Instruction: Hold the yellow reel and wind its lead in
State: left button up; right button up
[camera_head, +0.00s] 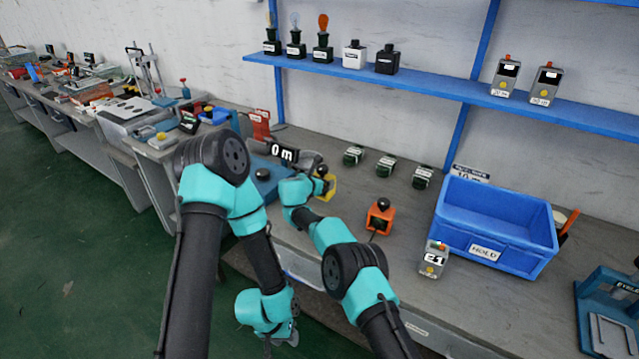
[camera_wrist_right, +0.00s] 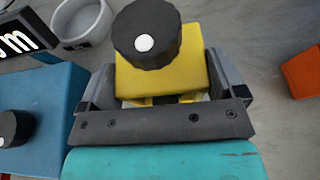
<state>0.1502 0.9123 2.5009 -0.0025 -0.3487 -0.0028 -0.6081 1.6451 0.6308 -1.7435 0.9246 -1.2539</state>
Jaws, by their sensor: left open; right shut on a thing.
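The yellow reel (camera_head: 329,188) is a yellow block over the bench, left of an orange block. In the right wrist view the yellow reel (camera_wrist_right: 185,70) sits between the jaws, with a black round knob (camera_wrist_right: 145,40) bearing a white dot on top. My right gripper (camera_wrist_right: 175,85) is shut on its sides. In the head view my right gripper (camera_head: 317,187) is partly hidden by its own wrist. I cannot make out the reel's lead in either view. My left gripper (camera_head: 284,337) is open and empty, low in front of the bench's front edge.
A blue unit (camera_head: 259,189) with a black knob stands left of the reel, near a "0 m" display (camera_head: 283,152). An orange block (camera_head: 380,216) with a black knob stands to the right.

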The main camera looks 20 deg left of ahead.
aim_at(326, 196)
dwell(0.3)
jog(key=shift+f, duration=2.2)
jog(key=shift+f, duration=0.25)
dwell(0.3)
